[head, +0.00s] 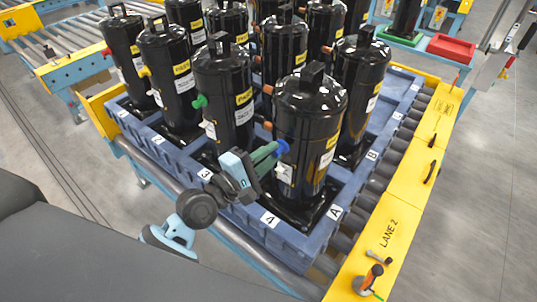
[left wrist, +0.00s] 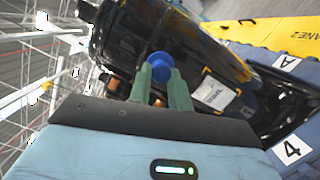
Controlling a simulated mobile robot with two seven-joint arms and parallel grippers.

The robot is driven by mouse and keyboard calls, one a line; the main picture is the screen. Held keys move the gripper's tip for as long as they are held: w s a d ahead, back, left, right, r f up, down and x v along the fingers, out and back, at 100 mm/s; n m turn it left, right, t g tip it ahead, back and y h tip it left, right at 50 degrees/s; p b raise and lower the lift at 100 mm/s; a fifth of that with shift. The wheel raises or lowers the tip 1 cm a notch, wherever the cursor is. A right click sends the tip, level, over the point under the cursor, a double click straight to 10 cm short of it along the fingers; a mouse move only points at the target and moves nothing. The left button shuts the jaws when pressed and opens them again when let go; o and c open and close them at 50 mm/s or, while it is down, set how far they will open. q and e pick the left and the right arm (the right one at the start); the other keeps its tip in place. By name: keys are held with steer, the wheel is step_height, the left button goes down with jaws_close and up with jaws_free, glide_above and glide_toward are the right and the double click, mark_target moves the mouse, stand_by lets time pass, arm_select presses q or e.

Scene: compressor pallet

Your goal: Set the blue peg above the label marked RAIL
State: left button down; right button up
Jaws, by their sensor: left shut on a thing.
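The blue peg (head: 283,146) is at the side of the front black compressor (head: 308,125), near tray labels 4 and A. My left gripper (head: 266,153) is shut on it, its green fingers either side. In the left wrist view the peg's round blue head (left wrist: 160,66) shows between the fingertips (left wrist: 164,82), against the compressor (left wrist: 150,40). Whether it still sits in the port I cannot tell. A yellow rail (head: 400,215) along the right reads LANE 2; smaller lettering (head: 445,106) farther up it is too small to read as RAIL. My right gripper is not in view.
Several black compressors stand close together in a blue tray (head: 290,238) on rollers. Others have a green plug (head: 199,101) and a yellow plug (head: 144,72). Dark handles (head: 431,172) and an orange tool (head: 372,278) lie on the yellow rail. A red bin (head: 451,48) is behind.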

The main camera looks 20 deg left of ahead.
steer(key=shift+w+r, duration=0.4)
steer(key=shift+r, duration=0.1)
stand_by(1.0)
arm_select(q)
steer(key=shift+w+d, duration=0.1)
steer(key=shift+w, duration=0.1)
stand_by(0.5)
steer(key=shift+w+d, duration=0.15)
steer(key=shift+w, duration=0.3)
stand_by(0.4)
steer(key=c, duration=1.2)
jaws_free()
steer(key=v, duration=0.7)
steer(key=shift+s+a+b, duration=0.2)
steer(key=shift+s+b, duration=0.15)
steer(key=shift+b, duration=0.1)
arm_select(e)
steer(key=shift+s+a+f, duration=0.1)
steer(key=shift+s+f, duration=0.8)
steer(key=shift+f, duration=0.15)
